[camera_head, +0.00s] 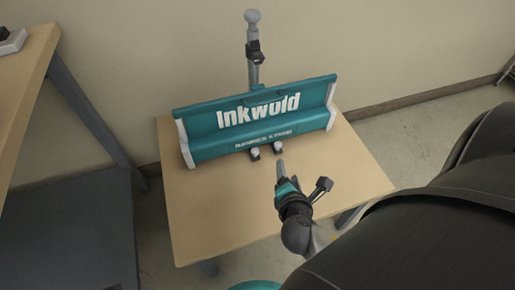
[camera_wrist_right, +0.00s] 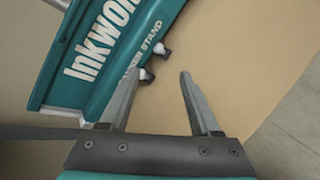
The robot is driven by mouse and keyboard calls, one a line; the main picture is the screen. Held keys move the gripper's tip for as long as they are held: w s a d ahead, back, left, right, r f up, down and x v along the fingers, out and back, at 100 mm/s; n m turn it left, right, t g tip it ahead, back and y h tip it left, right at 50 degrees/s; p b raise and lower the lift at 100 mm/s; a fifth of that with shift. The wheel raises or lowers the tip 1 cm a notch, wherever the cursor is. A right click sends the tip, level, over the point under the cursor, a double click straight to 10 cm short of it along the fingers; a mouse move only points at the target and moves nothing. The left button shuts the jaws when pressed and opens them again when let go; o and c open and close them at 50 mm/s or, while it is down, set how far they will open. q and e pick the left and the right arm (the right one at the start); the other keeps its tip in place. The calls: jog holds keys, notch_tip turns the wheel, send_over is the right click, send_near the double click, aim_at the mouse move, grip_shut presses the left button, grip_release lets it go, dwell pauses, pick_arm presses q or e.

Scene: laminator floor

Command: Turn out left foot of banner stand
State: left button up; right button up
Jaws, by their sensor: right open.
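The teal banner stand (camera_head: 255,118), lettered "Inkwold" with pale end caps, sits on a small wooden table (camera_head: 205,225). Two short feet with pale tips, the left foot (camera_head: 254,153) and the right foot (camera_head: 278,147), show close together at the middle of its front lower edge. The stand also fills the upper left of the right wrist view (camera_wrist_right: 100,60), with both feet near its edge. My right gripper (camera_head: 281,168) is just in front of the feet. In the wrist view its fingers (camera_wrist_right: 157,85) are apart with nothing between them. My left gripper is not seen.
A grey pole (camera_head: 253,60) with a dark clamp stands upright behind the banner stand, near the wall. A taller table (camera_head: 25,75) is at the left. The small table's top is bare in front of the stand.

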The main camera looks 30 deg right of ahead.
notch_tip(320, 180, down, 3)
jog(key=w+a+n+t+y, duration=0.1)
jog(key=a+n+t+y, duration=0.15)
jog(key=n, duration=0.85)
jog(key=n+y+b, duration=0.1)
jog(key=n+b, duration=0.2)
send_near(256, 153)
jog(key=shift+w+d+f+t, duration=0.25)
jog(key=shift+w+f+t, duration=0.1)
jog(key=shift+w+f, duration=0.25)
jog(key=x, duration=0.2)
jog(key=shift+w+f+b, duration=0.15)
jog(key=shift+w+b, duration=0.25)
jog(key=shift+b+x, duration=0.5)
jog(key=shift+x, duration=0.8)
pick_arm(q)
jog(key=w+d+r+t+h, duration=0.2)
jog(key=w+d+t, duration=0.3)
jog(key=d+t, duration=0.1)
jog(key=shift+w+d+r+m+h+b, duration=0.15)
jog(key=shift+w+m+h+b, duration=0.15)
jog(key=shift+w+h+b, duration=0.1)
pick_arm(e)
jog(key=shift+x, duration=0.8)
jog(key=shift+d, duration=0.1)
jog(key=shift+c, duration=0.4)
grip_shut()
